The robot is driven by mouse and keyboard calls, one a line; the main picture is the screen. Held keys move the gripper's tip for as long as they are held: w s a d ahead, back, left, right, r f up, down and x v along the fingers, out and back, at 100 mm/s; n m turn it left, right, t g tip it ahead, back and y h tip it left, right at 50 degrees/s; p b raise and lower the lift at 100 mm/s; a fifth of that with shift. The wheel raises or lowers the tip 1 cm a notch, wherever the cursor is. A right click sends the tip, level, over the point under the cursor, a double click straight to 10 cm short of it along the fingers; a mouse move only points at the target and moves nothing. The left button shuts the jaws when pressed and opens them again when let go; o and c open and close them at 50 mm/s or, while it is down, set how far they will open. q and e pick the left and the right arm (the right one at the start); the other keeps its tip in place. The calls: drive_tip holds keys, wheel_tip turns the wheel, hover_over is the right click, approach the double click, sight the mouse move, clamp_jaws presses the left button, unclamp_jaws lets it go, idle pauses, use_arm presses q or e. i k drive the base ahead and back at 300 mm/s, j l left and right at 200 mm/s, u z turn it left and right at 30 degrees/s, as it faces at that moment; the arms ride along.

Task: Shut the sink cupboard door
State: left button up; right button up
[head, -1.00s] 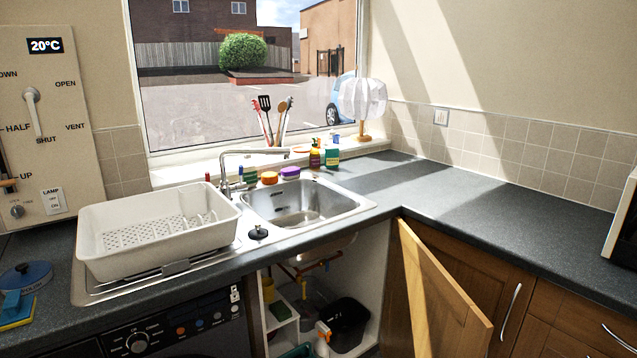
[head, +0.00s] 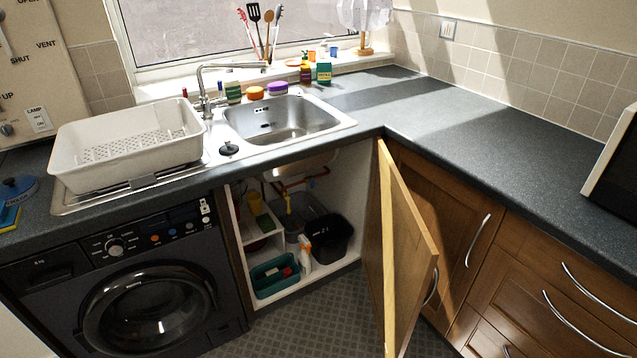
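The wooden sink cupboard door (head: 408,250) stands wide open, hinged at its right side near the counter's inner corner. It sticks out into the room, and its pale edge faces me. Part of a metal handle shows low at its right side. The sink cupboard (head: 345,200) is open below the sink (head: 285,118). Inside are a black bin (head: 331,240), a spray bottle (head: 305,253), a green tub (head: 274,277) and pipes. Neither of my grippers is in view.
A black washing machine (head: 140,310) stands left of the cupboard. Closed wooden cupboards and drawers (head: 550,290) with metal handles line the right. Patterned floor (head: 330,310) in front of the opening looks clear. A white dish rack (head: 125,150) sits on the counter.

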sight(400, 256)
drive_tip(key=i+l+u, duration=0.25)
drive_tip(key=l, duration=1)
drive_tip(key=l+u, duration=0.25)
drive_tip(key=l, duration=0.95)
drive_tip(key=j, duration=0.15)
drive_tip(key=z, duration=0.05)
